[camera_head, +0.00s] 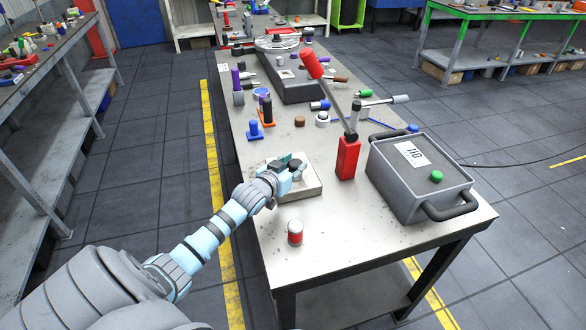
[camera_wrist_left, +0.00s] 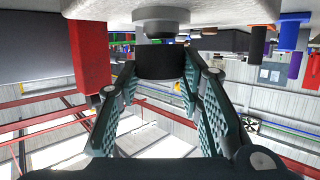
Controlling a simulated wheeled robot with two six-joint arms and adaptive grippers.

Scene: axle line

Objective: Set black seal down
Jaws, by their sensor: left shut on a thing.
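My left gripper (camera_head: 290,173) reaches in from the left over a pale square block (camera_head: 312,188) on the near part of the table. In the left wrist view the two fingers of the gripper (camera_wrist_left: 162,80) are shut on the black seal (camera_wrist_left: 160,63), a short dark cylinder. The wrist picture is upside down, with the table surface at the top. A grey round stub (camera_wrist_left: 160,20) on the pale surface lines up with the seal and is very close to it; I cannot tell whether they touch. My right gripper is not in view.
A small red-and-white can (camera_head: 295,232) stands in front. Blue and orange parts (camera_head: 254,130) lie behind. The table's near right corner is clear.

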